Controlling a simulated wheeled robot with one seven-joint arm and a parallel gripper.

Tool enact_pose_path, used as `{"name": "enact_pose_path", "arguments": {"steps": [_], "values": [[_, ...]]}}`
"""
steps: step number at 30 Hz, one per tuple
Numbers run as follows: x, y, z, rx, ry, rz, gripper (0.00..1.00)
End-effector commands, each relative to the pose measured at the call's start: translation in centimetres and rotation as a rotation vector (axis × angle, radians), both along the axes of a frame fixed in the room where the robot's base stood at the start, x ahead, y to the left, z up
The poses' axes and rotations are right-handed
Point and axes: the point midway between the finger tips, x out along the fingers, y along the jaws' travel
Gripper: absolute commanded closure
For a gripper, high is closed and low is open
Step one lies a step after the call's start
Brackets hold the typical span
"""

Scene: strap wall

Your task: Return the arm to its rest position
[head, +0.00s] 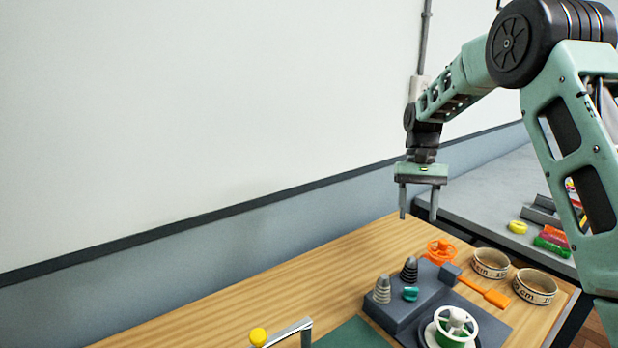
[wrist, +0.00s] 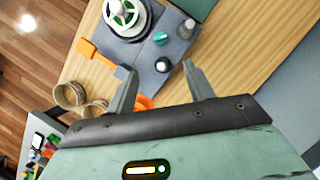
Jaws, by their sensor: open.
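My gripper (head: 419,203) hangs from my green arm with its two fingers pointing down, above the back right part of the wooden table (head: 262,284). The fingers are apart with nothing between them. In the wrist view my gripper (wrist: 157,80) also shows open and empty, with the table surface below. The fingertips are clear of the things on the table in the head view.
A grey counter (head: 480,205) stands behind; the wall is at left.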

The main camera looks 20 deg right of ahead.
Motion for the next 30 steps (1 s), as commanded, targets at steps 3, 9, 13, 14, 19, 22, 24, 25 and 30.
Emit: {"name": "enact_pose_path", "arguments": {"steps": [3,9,13,14,19,22,24,25,30], "values": [[-0.2,0.9,0.2,0.005,-0.009,0.018,0.47],[-3.5,10.4,1.8,0.042,-0.098,0.219,0.47],[-8.8,18.3,2.6,0.073,-0.183,0.424,0.47],[-10.4,19.8,2.7,0.079,-0.202,0.474,0.47],[-20.3,26.2,2.5,0.1,-0.313,0.76,0.47],[-25.4,27.5,1.8,0.103,-0.369,0.902,0.47],[-28.1,27.7,1.3,0.102,-0.397,0.975,0.47],[-28.9,27.7,1.1,0.102,-0.409,1.0,0.47],[-31.3,27.5,0.4,0.1,-0.438,1.071,0.47]]}}
